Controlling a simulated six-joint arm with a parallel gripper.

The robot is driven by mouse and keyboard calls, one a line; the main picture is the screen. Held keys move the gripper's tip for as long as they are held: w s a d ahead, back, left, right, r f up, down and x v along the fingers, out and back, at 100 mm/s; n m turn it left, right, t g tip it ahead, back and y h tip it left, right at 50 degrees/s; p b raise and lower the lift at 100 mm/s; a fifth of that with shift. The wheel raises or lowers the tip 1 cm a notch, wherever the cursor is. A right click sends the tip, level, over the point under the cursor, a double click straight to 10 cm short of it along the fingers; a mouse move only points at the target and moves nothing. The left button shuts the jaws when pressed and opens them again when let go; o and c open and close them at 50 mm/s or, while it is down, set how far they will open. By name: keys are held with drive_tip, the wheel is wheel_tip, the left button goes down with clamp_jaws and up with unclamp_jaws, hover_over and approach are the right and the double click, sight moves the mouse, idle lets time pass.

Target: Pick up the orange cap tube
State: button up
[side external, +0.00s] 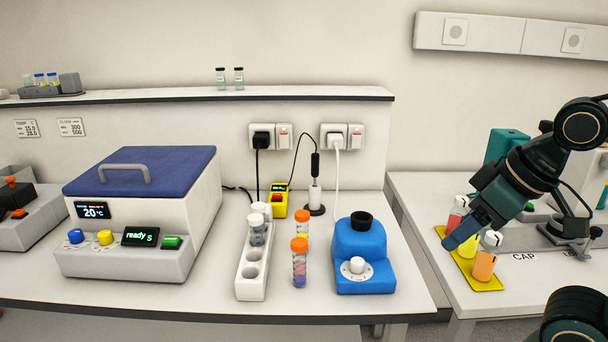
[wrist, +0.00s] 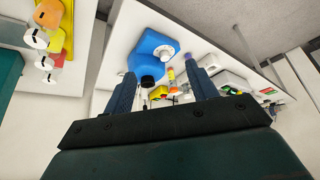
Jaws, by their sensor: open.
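Two tubes with orange caps stand on the left bench in the side view. The nearer tube (side external: 299,267) shows orange, pink and purple contents; the farther tube (side external: 302,225) is partly hidden behind it. Small orange and purple shapes between my fingers in the wrist view look like these tubes, but they are too small to tell apart. My gripper (side external: 461,232) is over the right bench, far to the right of the tubes, with its fingers pointing down and left. In the wrist view my gripper (wrist: 165,76) is open, with nothing held between its fingers.
A white rack (side external: 251,283) with white-capped tubes stands left of the orange-capped tubes, and a blue device (side external: 361,256) stands right of them. Juice bottles (side external: 484,264) on a yellow tray (side external: 487,285) are close to my gripper. A gap separates the benches.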

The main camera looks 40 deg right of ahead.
drive_tip(key=w+r+n+g, duration=0.1)
drive_tip(key=w+r+n, duration=0.25)
drive_tip(key=w, duration=0.45)
drive_tip(key=w+r+n+g, duration=0.2)
drive_tip(key=w+r+n, duration=0.15)
drive_tip(key=w, duration=0.55)
drive_tip(key=n+g, duration=0.3)
drive_tip(key=n, duration=0.6)
hover_over(303, 213)
wheel_tip(303, 213, down, 8)
drive_tip(key=shift+f, duration=0.1)
drive_tip(key=shift+f, duration=0.1)
drive_tip(key=shift+f, duration=4.2)
